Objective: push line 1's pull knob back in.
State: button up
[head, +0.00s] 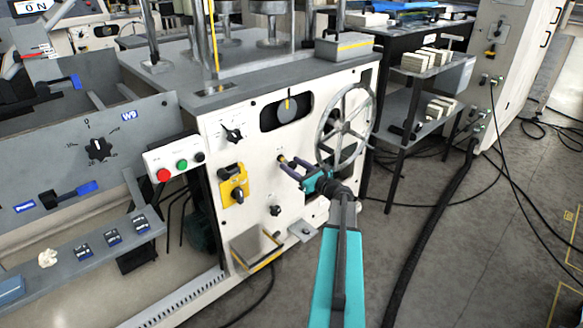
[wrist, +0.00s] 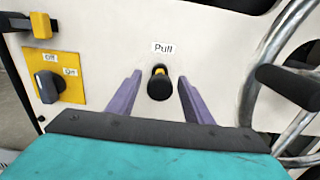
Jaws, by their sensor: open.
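The pull knob (wrist: 160,86) is black with a yellow collar and sits on the white panel under a "Pull" label (wrist: 163,47) in the wrist view. In the head view the knob (head: 282,159) shows small, just beyond my gripper. My gripper (head: 288,167) has purple fingers and a teal body. In the wrist view its two fingers (wrist: 158,78) are spread, one on each side of the knob in the picture, with visible gaps. I cannot tell how far the fingertips are from the panel. Nothing is held.
A spoked handwheel (head: 345,128) stands close to the right of my gripper. A yellow plate with an on/off rotary switch (head: 234,186) is to the left. A push-button box (head: 174,160) projects further left. Open floor (head: 480,240) lies to the right.

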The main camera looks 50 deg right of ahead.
jog(key=shift+w, duration=0.15)
grip_shut()
jog(key=shift+d, duration=0.1)
